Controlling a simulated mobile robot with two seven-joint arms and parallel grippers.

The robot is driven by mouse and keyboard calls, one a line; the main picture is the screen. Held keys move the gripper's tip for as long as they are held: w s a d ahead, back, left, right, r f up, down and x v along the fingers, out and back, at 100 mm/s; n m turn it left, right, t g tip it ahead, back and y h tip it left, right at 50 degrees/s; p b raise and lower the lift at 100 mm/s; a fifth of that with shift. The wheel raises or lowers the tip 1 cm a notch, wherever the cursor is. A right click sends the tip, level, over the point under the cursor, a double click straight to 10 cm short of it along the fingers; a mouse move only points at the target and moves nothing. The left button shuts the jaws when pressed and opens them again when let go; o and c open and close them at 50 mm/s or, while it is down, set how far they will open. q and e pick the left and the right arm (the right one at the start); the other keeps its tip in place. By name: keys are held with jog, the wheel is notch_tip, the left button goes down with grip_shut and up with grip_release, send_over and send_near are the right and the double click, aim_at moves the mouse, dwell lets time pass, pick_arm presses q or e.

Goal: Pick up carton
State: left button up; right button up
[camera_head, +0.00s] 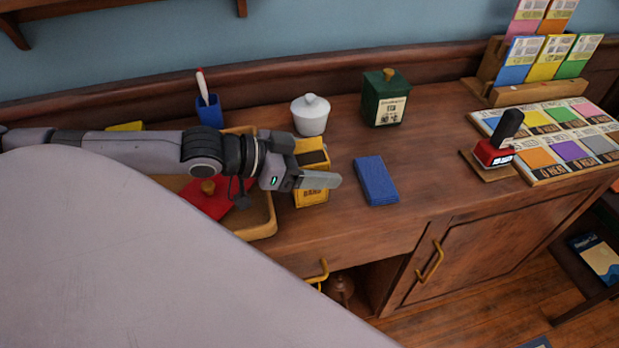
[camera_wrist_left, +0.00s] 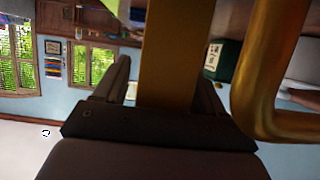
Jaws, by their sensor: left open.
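A yellow carton (camera_head: 312,198) with a dark top stands on the wooden counter, to the right of a tray. My left gripper (camera_head: 318,180) lies across the carton's front in the head view and hides its middle. In the left wrist view, the fingers of my left gripper (camera_wrist_left: 162,95) are apart, with a yellow-brown upright surface (camera_wrist_left: 170,55) between them that looks like the carton. I cannot tell whether either finger touches it. My right gripper is not in view.
A wooden tray (camera_head: 262,228) with a red item (camera_head: 208,203) is left of the carton. A white lidded jar (camera_head: 310,114) and a green canister (camera_head: 386,98) stand behind.

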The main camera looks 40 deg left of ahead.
pick_arm(q)
jog(key=shift+d, duration=0.1)
jog(key=c, duration=1)
